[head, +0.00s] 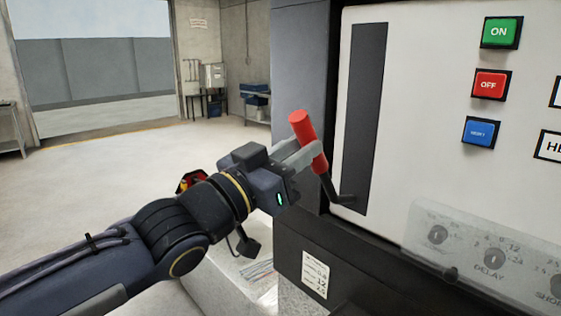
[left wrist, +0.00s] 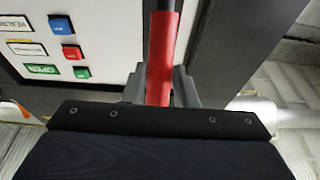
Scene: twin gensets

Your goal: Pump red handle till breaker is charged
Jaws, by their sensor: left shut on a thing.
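The red handle (head: 302,130) sits on a dark bent lever that comes out of the lower end of a tall dark slot (head: 364,110) in the white panel. My left gripper (head: 310,150) is shut on the red handle, which is tilted with its top leaning left. In the left wrist view the red handle (left wrist: 161,62) stands between the two grey fingers (left wrist: 160,90). My right gripper is in neither view. No charge indicator can be made out in these views.
The white panel (head: 430,120) carries a green ON button (head: 501,32), a red OFF button (head: 490,84) and a blue button (head: 481,132). A clear cover (head: 470,245) over dials sticks out below. Open floor (head: 130,170) lies to the left.

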